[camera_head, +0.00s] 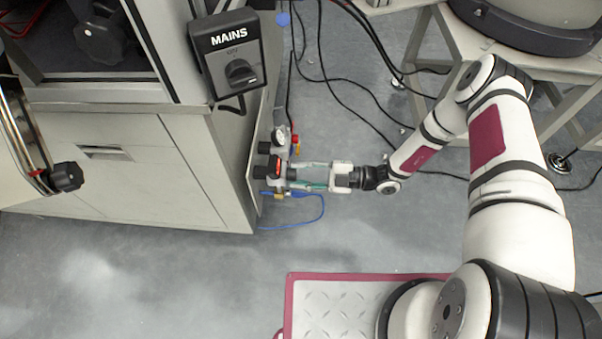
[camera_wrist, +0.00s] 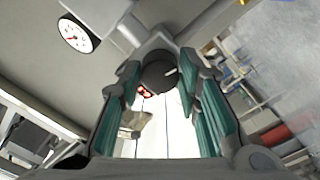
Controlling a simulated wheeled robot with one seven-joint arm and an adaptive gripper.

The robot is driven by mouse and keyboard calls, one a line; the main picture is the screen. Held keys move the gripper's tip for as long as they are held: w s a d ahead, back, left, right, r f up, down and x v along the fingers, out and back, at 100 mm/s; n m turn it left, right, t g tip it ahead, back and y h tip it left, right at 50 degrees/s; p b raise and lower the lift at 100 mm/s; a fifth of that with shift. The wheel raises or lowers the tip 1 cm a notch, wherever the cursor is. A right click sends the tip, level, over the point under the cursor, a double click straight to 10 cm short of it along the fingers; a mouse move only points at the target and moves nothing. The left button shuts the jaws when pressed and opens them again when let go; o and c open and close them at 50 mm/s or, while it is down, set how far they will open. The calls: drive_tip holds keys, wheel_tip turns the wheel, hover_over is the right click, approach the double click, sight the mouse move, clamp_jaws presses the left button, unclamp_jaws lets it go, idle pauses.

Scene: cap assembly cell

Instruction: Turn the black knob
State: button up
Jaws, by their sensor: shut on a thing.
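A black knob (camera_wrist: 157,74) with a small white mark sits between my fingertips in the wrist view. It is on a pipe fitting at the cabinet's side, with a red-and-white label beside it. In the head view my gripper (camera_head: 292,176) reaches left to this valve assembly, its fingers closed on the knob (camera_head: 275,166), which is small and partly hidden there. The green finger pads (camera_wrist: 208,115) lie on either side of it. I cannot tell how far the knob is turned.
A round gauge (camera_head: 281,135) is just above the knob; it also shows in the wrist view (camera_wrist: 75,35). A MAINS switch box (camera_head: 232,58) hangs on the cabinet (camera_head: 150,165). Another black knob (camera_head: 66,177) is at the left. Cables (camera_head: 330,80) cross the floor.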

drive_tip(key=o, duration=1.1)
drive_tip(key=shift+o, duration=0.2)
drive_tip(key=d, duration=1.2)
drive_tip(key=shift+s, duration=0.2)
